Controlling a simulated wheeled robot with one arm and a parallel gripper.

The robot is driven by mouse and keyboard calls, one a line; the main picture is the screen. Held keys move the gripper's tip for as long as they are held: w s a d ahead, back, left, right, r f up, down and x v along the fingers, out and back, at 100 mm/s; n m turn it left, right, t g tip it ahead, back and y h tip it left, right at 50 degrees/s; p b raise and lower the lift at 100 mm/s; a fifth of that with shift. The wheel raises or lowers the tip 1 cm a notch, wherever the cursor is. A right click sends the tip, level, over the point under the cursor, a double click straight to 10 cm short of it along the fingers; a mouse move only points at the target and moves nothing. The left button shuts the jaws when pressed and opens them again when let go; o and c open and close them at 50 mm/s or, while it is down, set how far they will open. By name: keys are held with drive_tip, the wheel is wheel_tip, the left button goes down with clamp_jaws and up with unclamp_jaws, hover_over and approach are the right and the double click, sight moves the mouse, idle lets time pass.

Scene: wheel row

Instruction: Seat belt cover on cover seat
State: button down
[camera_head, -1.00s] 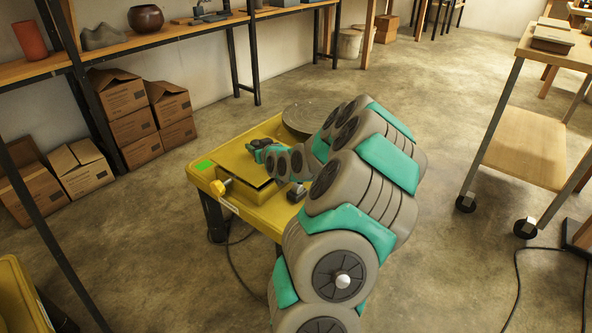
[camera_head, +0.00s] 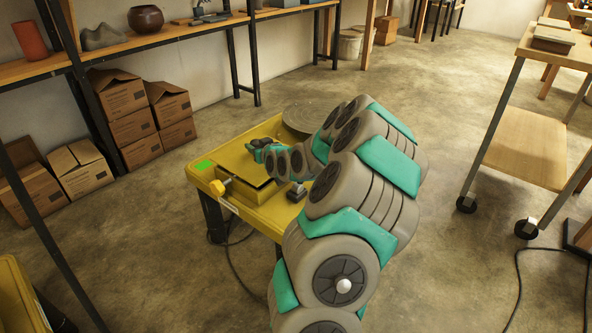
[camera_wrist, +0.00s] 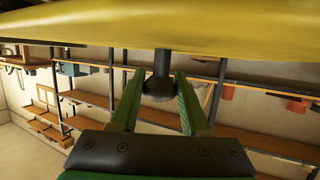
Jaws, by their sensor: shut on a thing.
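The belt cover (camera_wrist: 150,28) is a wide yellow piece across the top of the wrist view, with a dark stem and round knob (camera_wrist: 160,86). My gripper (camera_wrist: 158,76) has its two green fingers on either side of this knob and is shut on it. In the head view my gripper (camera_head: 258,147) is over the yellow wheel table, small and partly hidden by my own arm. A raised yellow box, the likely cover seat (camera_head: 240,190), has a dark gap along its top edge. I cannot tell whether the cover touches the seat.
A yellow clamp knob (camera_head: 222,187) and a green patch (camera_head: 204,165) are at the table's left end. A round grey wheel head (camera_head: 303,117) is at the back. Cardboard boxes (camera_head: 130,125) and shelves stand left. A wheeled cart (camera_head: 525,140) stands right, with clear floor between.

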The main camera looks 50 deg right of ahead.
drive_tip(key=shift+f+b, duration=0.7)
drive_tip(key=shift+f, duration=0.35)
idle(0.9)
drive_tip(key=shift+f+b, duration=0.45)
drive_tip(key=shift+b, duration=0.6)
idle(1.4)
idle(0.4)
drive_tip(key=c, duration=0.5)
unclamp_jaws()
drive_tip(key=shift+c, duration=0.2)
drive_tip(key=shift+b+v, duration=0.5)
drive_tip(key=shift+v, duration=0.35)
drive_tip(key=shift+s+a+r, duration=0.1)
drive_tip(key=shift+s, duration=0.2)
drive_tip(key=shift+s+a+r+b, duration=0.15)
drive_tip(key=shift+s+a+b, duration=0.05)
drive_tip(key=shift+s+b, duration=0.35)
